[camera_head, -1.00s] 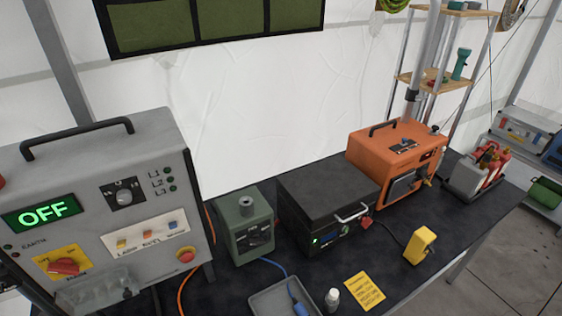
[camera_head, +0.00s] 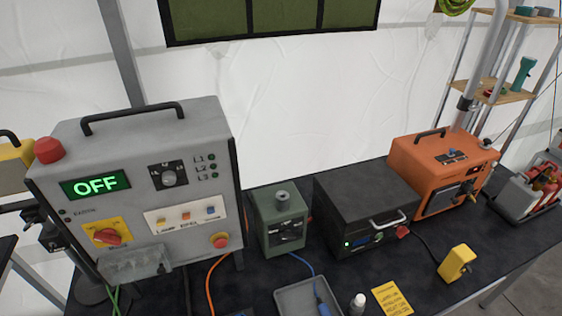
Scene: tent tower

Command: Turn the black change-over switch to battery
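A small green-grey box (camera_head: 268,234) stands on the dark table, with a black switch (camera_head: 289,231) on its front face. The lettering by that switch is too small to read. A large grey panel box (camera_head: 84,149) at the left has a round black selector knob (camera_head: 169,176) and a red rotary switch (camera_head: 107,236) on a yellow plate. Its green display (camera_head: 95,184) reads OFF. I cannot tell from lettering which black control is the change-over switch. Neither of my grippers is in view.
A black case (camera_head: 362,199) with a handle and an orange unit (camera_head: 421,160) stand to the right on the table (camera_head: 250,292). A grey tray (camera_head: 285,300), a white bottle (camera_head: 358,303), a yellow card (camera_head: 391,301) and a yellow device (camera_head: 456,262) lie nearer. Cables run across the front.

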